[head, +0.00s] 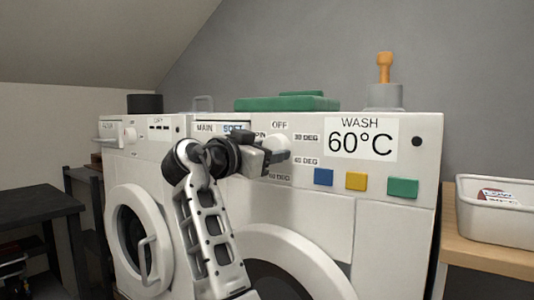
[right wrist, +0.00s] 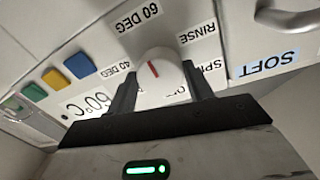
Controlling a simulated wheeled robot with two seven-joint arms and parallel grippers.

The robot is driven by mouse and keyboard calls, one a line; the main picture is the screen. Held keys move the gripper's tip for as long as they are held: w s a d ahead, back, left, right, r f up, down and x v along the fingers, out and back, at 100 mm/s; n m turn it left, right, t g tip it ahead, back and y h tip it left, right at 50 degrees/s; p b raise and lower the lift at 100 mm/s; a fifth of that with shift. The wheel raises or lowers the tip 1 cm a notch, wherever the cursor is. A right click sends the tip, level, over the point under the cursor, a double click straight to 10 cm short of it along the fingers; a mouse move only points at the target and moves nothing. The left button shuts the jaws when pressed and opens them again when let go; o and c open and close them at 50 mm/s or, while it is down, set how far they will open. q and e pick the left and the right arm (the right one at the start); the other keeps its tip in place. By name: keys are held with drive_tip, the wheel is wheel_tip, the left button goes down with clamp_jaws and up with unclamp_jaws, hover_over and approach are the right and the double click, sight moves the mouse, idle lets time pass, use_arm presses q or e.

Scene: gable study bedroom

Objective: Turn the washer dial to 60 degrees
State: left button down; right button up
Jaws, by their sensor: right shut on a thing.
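The washer dial (head: 277,147) is a round white knob on the front panel of the white washer (head: 384,238). My right gripper (head: 269,156) is shut on the dial, one finger on each side, as the right wrist view shows (right wrist: 160,92). In that view the dial (right wrist: 166,64) has a red mark pointing toward the 60 DEG label (right wrist: 139,17). The 40 DEG and RINSE labels sit to either side of it. A placard (head: 361,139) on the washer reads WASH 60°C. My left gripper is not in view.
Blue (head: 323,177), yellow (head: 356,181) and green (head: 403,188) buttons lie right of the dial. A drawer marked SOFT (right wrist: 278,62) is close to the gripper. A second white machine (head: 140,205) stands at left, and a white bin (head: 497,210) on the wooden surface at right.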

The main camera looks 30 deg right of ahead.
drive_tip(key=shift+f, duration=0.1)
drive_tip(key=o, duration=1)
drive_tip(key=shift+c, duration=0.2)
drive_tip(key=v, duration=1.6)
drive_tip(key=shift+p, duration=0.45)
